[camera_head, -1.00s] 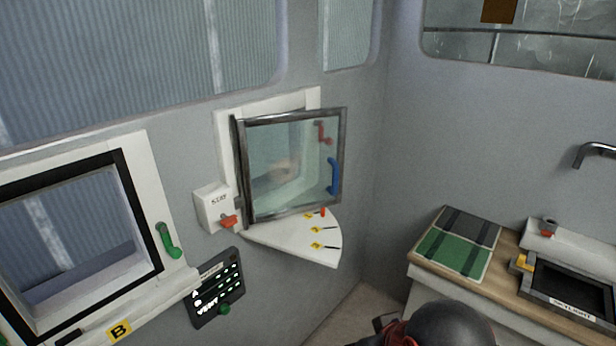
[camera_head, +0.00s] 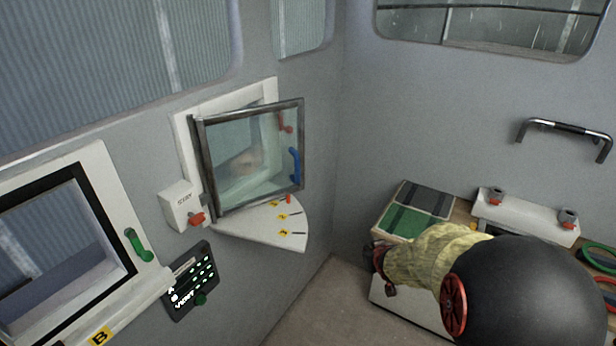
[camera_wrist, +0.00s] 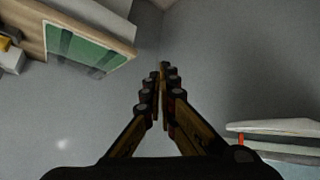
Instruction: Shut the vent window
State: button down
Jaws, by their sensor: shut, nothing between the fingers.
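The vent window (camera_head: 245,160) is a grey-framed glass pane, hinged at its left edge and swung open from its white wall frame (camera_head: 183,135). A blue handle (camera_head: 295,165) is on its free right side, and a red handle (camera_head: 286,124) shows behind the glass. A white quadrant shelf (camera_head: 255,228) with numbered yellow marks lies under the pane. A white box marked STAY (camera_head: 178,205) with a red knob (camera_head: 196,219) sits left of the hinge. My gripper (camera_wrist: 163,70) is shut and empty in the wrist view, apart from the window. In the head view my arm hides part of the counter.
A second window (camera_head: 60,250) with a green handle (camera_head: 138,244) and a dark VENT panel (camera_head: 192,282) are at left. A counter with a green striped cloth (camera_head: 420,212), a white block with red knobs (camera_head: 525,212) and a grab rail (camera_head: 565,130) are at right.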

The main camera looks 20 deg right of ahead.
jog(key=w+a+r+n+t+y, duration=0.1)
jog(key=w+t, duration=0.2)
jog(key=w, duration=0.3)
jog(key=n+t+y, duration=0.3)
jog(key=t+y, duration=0.2)
jog(key=t, duration=0.1)
send_near(303, 175)
jog(key=shift+m, duration=0.3)
jog(key=w+b, duration=0.1)
jog(key=w, duration=0.1)
jog(key=w+b, duration=0.1)
jog(key=w, duration=0.1)
jog(key=w+b, duration=0.1)
jog(key=w, duration=0.1)
jog(key=shift+a+f, duration=0.15)
jog(key=shift+a, duration=0.25)
jog(key=shift+w, duration=0.4)
jog(key=shift+w, duration=0.1)
